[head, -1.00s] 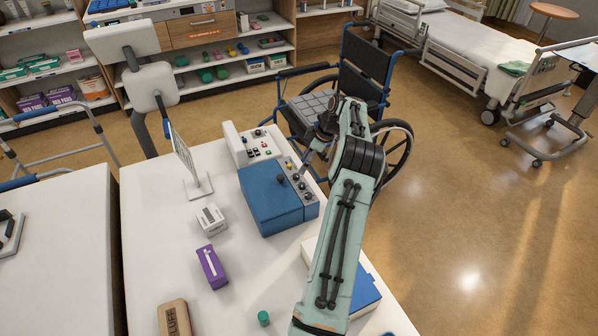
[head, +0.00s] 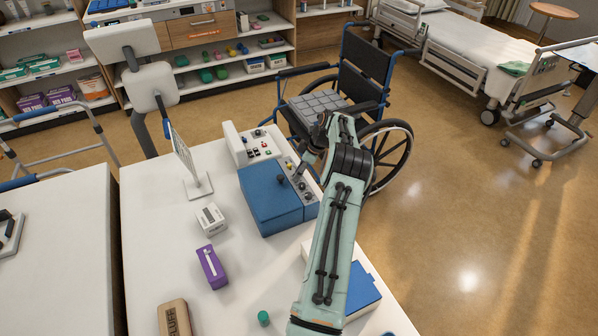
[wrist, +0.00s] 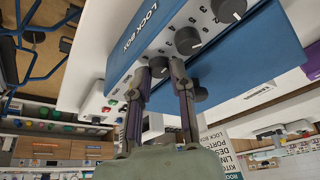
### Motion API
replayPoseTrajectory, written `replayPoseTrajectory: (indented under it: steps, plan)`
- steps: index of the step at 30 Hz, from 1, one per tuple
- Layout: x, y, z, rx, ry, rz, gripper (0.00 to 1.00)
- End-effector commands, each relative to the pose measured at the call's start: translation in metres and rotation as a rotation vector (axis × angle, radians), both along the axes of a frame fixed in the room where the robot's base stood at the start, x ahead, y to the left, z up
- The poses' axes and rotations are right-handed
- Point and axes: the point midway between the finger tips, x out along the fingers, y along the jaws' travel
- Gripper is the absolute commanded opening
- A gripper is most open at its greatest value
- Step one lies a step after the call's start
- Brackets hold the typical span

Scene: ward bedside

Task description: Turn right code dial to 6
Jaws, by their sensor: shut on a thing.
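The blue lock box (head: 268,208) stands on the white table, with a row of dark dials on its pale panel. In the wrist view the lock box (wrist: 228,62) shows its "LOCK BOX" lettering and numbered dials. My gripper (wrist: 160,72) is shut on the end dial of the row (wrist: 159,63), one finger on each side. A middle dial (wrist: 188,40) and another dial (wrist: 229,8) beside it are free. In the head view my gripper (head: 303,167) is over the panel's far end and partly hides it. The held dial's number cannot be read.
A pale control unit (head: 258,147) with coloured buttons stands close behind the box. A dark lever knob (head: 281,179) sticks up from the box. A wheelchair (head: 350,85) stands beyond.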

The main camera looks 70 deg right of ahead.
Motion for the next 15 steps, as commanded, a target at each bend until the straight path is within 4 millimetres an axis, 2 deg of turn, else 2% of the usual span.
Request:
replayPoseTrajectory:
  steps: [8, 15]
  plan:
    - [0.0, 0.0009, -0.0002, 0.0, 0.001, -0.071, 0.0]
    - [0.0002, 0.0025, -0.0001, 0.0, 0.001, -0.234, 0.0]
